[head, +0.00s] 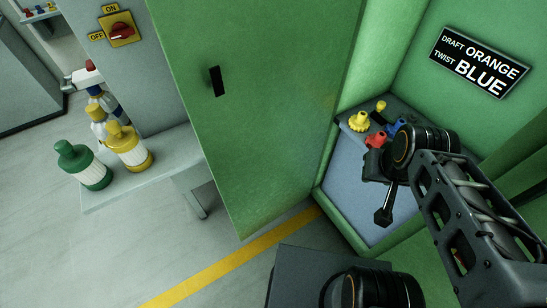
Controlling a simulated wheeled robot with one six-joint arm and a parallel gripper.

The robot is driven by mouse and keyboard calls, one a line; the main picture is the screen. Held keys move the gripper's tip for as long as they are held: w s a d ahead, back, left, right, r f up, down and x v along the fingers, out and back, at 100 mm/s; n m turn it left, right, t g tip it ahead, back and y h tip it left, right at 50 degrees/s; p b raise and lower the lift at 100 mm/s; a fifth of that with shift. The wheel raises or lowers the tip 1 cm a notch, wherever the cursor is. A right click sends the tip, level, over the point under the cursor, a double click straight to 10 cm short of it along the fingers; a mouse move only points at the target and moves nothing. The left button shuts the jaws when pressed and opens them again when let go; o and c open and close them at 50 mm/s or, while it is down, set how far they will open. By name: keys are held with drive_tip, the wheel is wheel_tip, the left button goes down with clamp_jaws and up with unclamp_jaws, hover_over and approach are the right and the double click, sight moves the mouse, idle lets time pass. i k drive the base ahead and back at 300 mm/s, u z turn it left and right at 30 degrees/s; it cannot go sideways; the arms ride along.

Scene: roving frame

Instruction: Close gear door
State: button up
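A large green door (265,110) with a small black handle (216,81) stands open. Beside it on the right is the green compartment (352,225), its inside in plain view. A dark ledge (350,127) in there bears a yellow piece (359,121), a red piece (376,141) and a blue piece. My arm reaches in from the right, in front of the compartment. My gripper (384,212) appears as a dark part at the arm's end, apart from the door and right of its edge. Its fingers are not clear enough to tell open from shut.
A pale bench (135,192) at the left holds green (85,170) and yellow (129,150) canisters and a spray bottle. A red rotary switch (122,31) is above. A sign (478,63) reads DRAFT ORANGE, TWIST BLUE. Grey floor with a yellow stripe (230,262) lies below the door.

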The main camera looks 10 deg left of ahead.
sight(281, 63)
drive_tip(key=u, duration=3.2)
drive_tip(key=i, duration=3.25)
drive_tip(key=z, duration=4.65)
drive_tip(key=i, duration=0.5)
drive_tip(key=z, duration=0.15)
